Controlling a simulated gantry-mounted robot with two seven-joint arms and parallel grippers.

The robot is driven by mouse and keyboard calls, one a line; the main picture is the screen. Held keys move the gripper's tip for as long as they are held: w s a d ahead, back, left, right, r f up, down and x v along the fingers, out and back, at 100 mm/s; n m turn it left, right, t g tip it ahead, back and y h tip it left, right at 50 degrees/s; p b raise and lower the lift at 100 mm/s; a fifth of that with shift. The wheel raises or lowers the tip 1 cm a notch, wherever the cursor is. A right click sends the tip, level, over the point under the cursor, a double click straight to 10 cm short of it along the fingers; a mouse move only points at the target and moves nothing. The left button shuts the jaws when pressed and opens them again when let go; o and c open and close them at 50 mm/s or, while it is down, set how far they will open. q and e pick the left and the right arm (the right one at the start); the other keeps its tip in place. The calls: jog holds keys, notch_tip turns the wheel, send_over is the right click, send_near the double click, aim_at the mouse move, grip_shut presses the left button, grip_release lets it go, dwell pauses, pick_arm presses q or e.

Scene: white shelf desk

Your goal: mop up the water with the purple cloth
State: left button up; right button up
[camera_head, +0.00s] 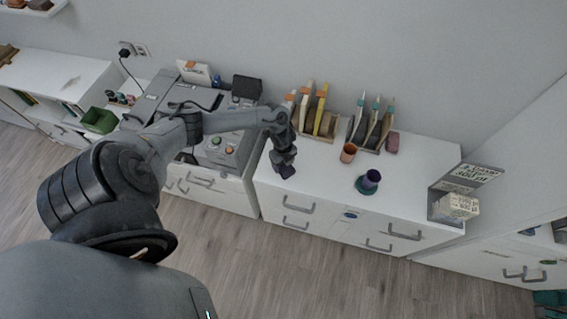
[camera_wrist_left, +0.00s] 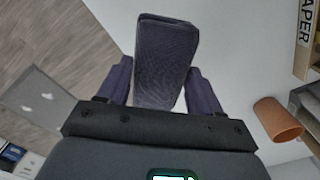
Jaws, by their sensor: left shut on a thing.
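The purple cloth (camera_head: 285,171) shows as a small dark purple patch under my left gripper (camera_head: 282,158), at the left part of the white desk top (camera_head: 320,176). In the left wrist view the cloth (camera_wrist_left: 165,60) is a folded, dark purple-grey block between the two fingers of my left gripper (camera_wrist_left: 160,85), which is shut on it. I cannot tell whether the cloth touches the desk top. I cannot make out any water in either view. My right gripper is not in view.
An orange cup (camera_head: 348,154) and a purple cup (camera_head: 371,180) on a teal saucer stand to the right. Upright books (camera_head: 320,110) and file holders (camera_head: 368,128) line the back. A printer (camera_head: 225,140) is at left. Desk top between cloth and cups looks clear.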

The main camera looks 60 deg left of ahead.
pick_arm(q)
jog(key=shift+r+p, duration=0.65)
jog(key=shift+r, duration=0.3)
